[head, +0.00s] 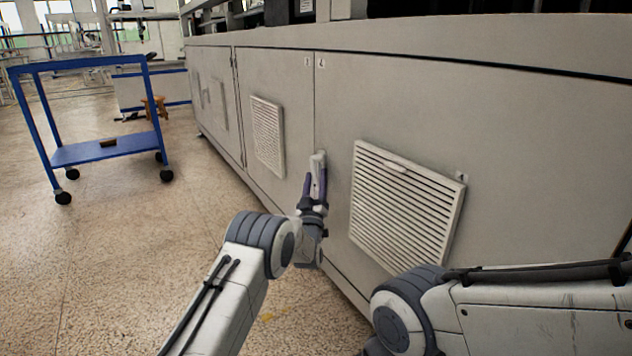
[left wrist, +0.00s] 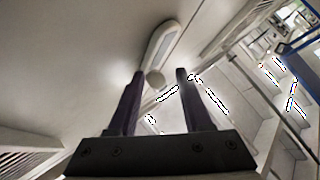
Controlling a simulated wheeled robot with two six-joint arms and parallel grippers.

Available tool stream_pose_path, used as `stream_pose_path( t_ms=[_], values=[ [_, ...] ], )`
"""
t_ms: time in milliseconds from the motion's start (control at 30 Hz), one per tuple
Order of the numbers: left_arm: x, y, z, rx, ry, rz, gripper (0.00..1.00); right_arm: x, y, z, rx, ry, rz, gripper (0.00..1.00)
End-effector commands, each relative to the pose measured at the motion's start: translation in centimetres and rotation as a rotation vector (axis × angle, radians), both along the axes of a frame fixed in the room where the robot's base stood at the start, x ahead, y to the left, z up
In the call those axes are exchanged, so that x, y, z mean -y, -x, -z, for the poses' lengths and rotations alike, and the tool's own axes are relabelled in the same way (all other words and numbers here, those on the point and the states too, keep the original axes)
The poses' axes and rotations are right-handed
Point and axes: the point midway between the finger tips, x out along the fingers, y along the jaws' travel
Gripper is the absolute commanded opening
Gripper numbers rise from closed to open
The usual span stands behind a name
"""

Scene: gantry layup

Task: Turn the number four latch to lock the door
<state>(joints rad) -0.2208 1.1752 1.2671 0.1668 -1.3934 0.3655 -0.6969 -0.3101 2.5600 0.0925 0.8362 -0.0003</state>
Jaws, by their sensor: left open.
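The number four latch (head: 318,158) is a pale, elongated handle on the grey cabinet front, at the seam on the left edge of the door (head: 335,110) labelled 4. In the head view it stands roughly upright. My left gripper (head: 315,180) is open in front of it, with its dark fingers on either side of the latch's lower part. In the left wrist view the latch (left wrist: 163,42) runs up from between the fingertips of my left gripper (left wrist: 159,74), its rounded end near them. I cannot tell whether a finger touches it. My right gripper is out of view.
The door has a slatted vent (head: 402,208), with a small fitting (head: 460,176) to its right. Another vented panel (head: 268,135) lies to the left. A blue cart (head: 105,149) stands on the floor at far left. The floor between cart and cabinet is clear.

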Motion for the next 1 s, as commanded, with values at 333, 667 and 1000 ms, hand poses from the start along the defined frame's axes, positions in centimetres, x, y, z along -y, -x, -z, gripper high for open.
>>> stream_pose_path(
  t_ms=[333, 667, 1000],
  values=[
    [-0.1, 3.8, 1.9, -0.008, -0.001, 0.001, 0.50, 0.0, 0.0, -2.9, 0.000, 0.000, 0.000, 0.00],
    [-0.2, 8.5, 4.7, -0.003, 0.000, 0.000, 0.50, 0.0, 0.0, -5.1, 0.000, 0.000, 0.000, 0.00],
    [-0.3, 9.1, 5.2, -0.001, 0.000, 0.000, 0.50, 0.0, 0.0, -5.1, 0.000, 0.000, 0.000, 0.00]
  ],
)
